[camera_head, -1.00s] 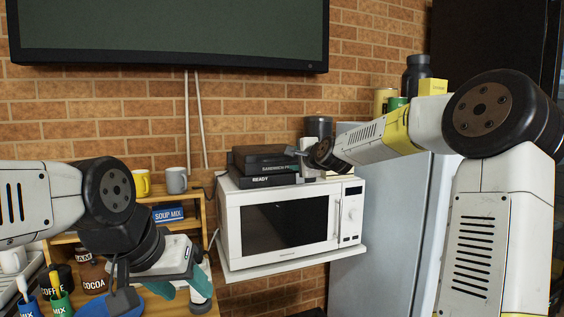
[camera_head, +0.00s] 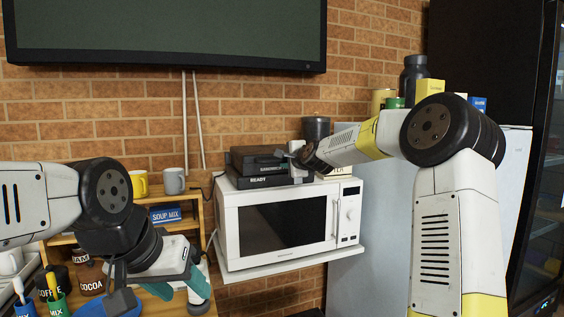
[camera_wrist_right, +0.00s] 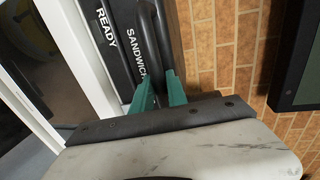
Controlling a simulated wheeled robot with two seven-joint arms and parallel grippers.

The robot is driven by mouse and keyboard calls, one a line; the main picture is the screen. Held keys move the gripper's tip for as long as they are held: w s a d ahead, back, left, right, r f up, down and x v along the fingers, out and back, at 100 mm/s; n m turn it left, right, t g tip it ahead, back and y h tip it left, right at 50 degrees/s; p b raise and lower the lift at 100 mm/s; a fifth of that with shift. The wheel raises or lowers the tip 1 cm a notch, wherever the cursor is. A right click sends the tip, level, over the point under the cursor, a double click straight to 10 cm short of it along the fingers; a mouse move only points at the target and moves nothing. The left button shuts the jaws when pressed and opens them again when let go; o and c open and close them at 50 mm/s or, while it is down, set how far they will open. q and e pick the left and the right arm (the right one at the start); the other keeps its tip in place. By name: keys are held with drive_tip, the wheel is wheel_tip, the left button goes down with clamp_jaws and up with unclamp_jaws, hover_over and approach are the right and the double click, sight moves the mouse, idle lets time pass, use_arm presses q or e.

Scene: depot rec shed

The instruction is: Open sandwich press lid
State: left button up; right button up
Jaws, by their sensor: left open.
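The black sandwich press (camera_head: 246,182) sits on top of the white microwave. Its lid (camera_head: 252,155) looks down on the base. In the right wrist view, "READY" is on the base (camera_wrist_right: 100,12) and "SANDWICH" on the lid (camera_wrist_right: 127,30). My right gripper (camera_head: 285,157) reaches the press's right side from the right. In the right wrist view its green fingers (camera_wrist_right: 160,88) stand either side of a dark handle bar (camera_wrist_right: 151,35); I cannot tell whether they grip it. My left gripper (camera_head: 176,297) is open and empty over the wooden counter at lower left.
The microwave (camera_head: 227,225) rests on a white wall shelf. A dark canister (camera_head: 316,128) stands behind the press. A wooden rack (camera_head: 190,213) with mugs is at left. A fridge with bottles and boxes on top is at right. A screen (camera_head: 165,30) hangs above.

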clamp_jaws()
idle(1.1)
drive_tip(key=shift+a+r, duration=0.15)
drive_tip(key=shift+r, duration=0.65)
drive_tip(key=w+r, duration=0.3)
drive_tip(key=r, duration=0.4)
drive_tip(key=w+a+r+g, duration=0.1)
drive_tip(key=w+r, duration=0.2)
drive_tip(key=r, duration=0.5)
drive_tip(key=shift+a+r, duration=0.25)
drive_tip(key=shift+a, duration=0.05)
